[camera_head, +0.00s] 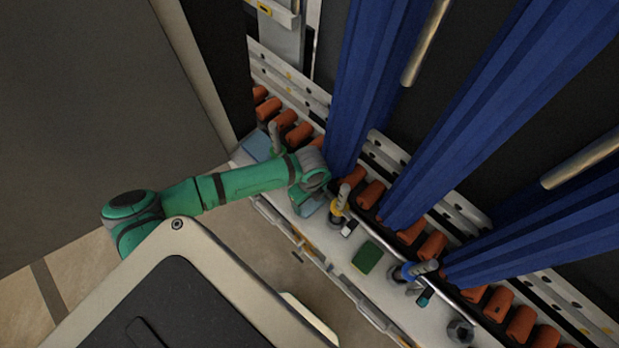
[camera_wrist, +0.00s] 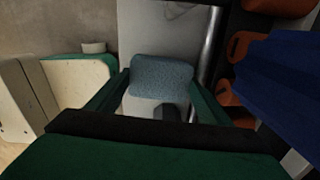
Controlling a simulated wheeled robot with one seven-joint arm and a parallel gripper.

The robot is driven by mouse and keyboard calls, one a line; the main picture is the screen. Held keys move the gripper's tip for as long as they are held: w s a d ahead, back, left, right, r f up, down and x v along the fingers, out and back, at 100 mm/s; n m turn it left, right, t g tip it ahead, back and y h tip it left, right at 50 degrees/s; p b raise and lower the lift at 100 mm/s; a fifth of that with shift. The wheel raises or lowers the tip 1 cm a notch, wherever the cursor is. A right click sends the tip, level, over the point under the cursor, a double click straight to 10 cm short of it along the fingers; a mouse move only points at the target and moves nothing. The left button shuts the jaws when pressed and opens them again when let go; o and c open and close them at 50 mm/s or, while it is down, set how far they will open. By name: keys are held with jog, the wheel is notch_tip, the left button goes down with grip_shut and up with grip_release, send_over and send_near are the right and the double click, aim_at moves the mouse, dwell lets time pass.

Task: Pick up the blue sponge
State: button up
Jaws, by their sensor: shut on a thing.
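The blue sponge (camera_wrist: 161,76) is a pale blue, rounded block. In the wrist view it sits between the green fingers of my gripper (camera_wrist: 160,88), which are shut on its two sides. In the head view my gripper (camera_head: 305,197) points down at the white ledge, and the sponge (camera_head: 312,206) shows as a small pale blue patch at the fingers. My gripper hides part of it there. I cannot tell whether the sponge touches the ledge.
The white ledge (camera_head: 341,247) also holds a green sponge (camera_head: 367,257), a yellow-collared spray bottle (camera_head: 339,207) and a blue-collared one (camera_head: 415,270). A pale blue flat item (camera_head: 257,147) lies behind my arm. Blue curtains (camera_head: 480,110) hang over orange rollers (camera_head: 433,246).

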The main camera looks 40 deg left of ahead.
jog(key=s+r, duration=0.1)
jog(key=r, duration=0.1)
jog(key=s+d+r, duration=0.1)
jog(key=s+r, duration=0.1)
jog(key=s+d+r, duration=0.1)
jog(key=r, duration=0.2)
jog(key=shift+s, duration=0.25)
jog(key=s+d+r, duration=0.4)
jog(key=s, duration=0.4)
jog(key=shift+s, duration=0.1)
jog(key=shift+o, duration=0.7)
